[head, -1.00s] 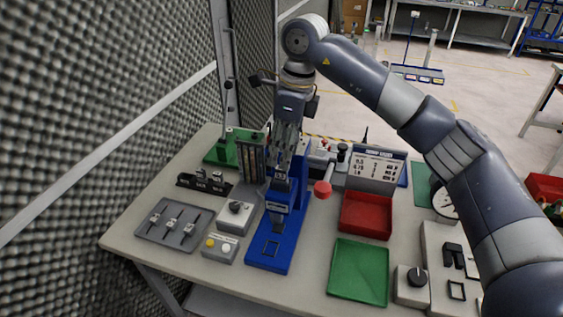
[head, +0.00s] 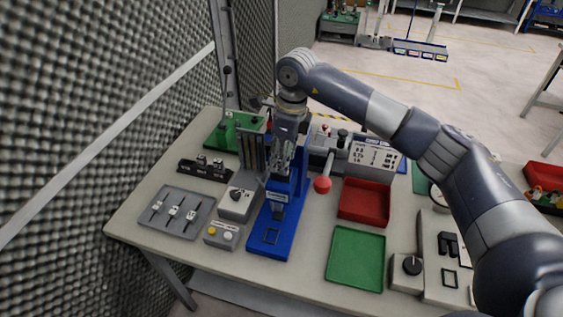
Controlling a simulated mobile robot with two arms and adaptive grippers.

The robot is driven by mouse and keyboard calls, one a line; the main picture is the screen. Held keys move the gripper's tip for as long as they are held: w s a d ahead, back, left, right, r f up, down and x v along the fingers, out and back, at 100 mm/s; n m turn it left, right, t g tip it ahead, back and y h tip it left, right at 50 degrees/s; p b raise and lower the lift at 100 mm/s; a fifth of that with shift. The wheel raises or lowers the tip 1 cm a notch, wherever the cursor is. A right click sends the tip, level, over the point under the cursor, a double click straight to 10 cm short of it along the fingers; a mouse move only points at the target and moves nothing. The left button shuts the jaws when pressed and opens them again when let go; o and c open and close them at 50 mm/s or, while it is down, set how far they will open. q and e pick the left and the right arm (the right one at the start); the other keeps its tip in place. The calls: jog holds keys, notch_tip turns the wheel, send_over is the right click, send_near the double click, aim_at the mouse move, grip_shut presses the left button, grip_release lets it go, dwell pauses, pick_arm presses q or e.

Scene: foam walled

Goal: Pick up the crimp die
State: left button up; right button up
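A black rack (head: 190,171) at the back left of the table holds small dark and metallic pieces that look like dies (head: 202,160). Which one is the crimp die is too small to tell. My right gripper (head: 279,180) points down in front of the upright part of the blue press (head: 268,240), to the right of the rack. Its fingers blend with the press behind, so I cannot tell whether they are open or hold anything. My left gripper is not in view.
A grey tray with tools (head: 158,226), a grey knob box (head: 236,206) and a button box (head: 222,236) stand left of the press. A red tray (head: 364,216) and a green tray (head: 342,275) lie right. A foam wall (head: 90,110) borders the left.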

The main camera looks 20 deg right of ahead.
jog(key=shift+f, duration=0.55)
jog(key=shift+a+f, duration=0.1)
jog(key=shift+f, duration=0.35)
jog(key=shift+c, duration=0.2)
grip_shut()
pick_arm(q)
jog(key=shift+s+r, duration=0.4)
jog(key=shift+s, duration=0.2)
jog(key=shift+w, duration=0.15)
